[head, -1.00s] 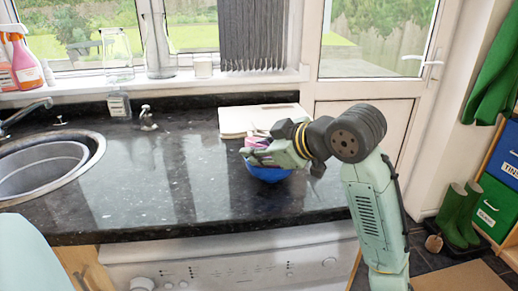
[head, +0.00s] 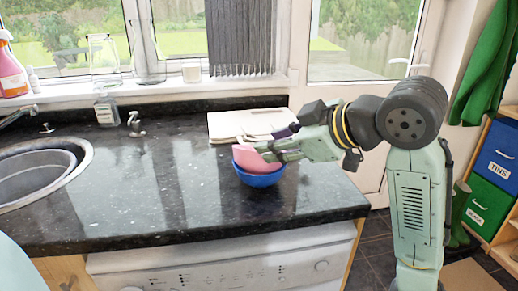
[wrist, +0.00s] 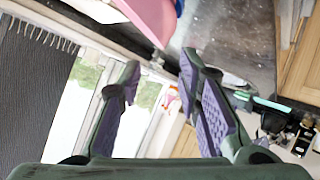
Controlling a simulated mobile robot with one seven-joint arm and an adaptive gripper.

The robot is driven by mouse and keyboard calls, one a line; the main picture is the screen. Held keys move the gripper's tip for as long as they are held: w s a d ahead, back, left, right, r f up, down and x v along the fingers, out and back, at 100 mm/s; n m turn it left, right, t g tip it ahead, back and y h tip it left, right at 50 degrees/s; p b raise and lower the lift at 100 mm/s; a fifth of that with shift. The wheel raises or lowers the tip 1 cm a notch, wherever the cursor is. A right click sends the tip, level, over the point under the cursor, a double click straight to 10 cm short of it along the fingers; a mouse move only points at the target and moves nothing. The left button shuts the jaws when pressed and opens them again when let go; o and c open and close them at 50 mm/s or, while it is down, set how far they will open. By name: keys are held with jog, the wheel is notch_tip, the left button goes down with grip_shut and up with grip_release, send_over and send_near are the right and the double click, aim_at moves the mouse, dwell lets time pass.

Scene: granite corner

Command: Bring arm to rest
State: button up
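A pink bowl (head: 250,158) sits tilted in a blue bowl (head: 258,179) on the dark worktop. My gripper (head: 277,148) is just right of the pink bowl, its fingers level with the bowl's rim; whether they touch it I cannot tell. In the wrist view my gripper (wrist: 160,72) has its purple-padded fingers spread apart with nothing between them. The pink bowl (wrist: 152,15) shows beyond the fingertips at the top edge of that view.
A pale chopping board (head: 240,125) lies on the granite worktop (head: 140,190) behind the bowls. The sink (head: 40,175) is at the left. A windowsill with a glass jug (head: 103,58) runs along the back. The worktop between sink and bowls is clear.

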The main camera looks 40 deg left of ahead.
jog(key=shift+v, duration=1.45)
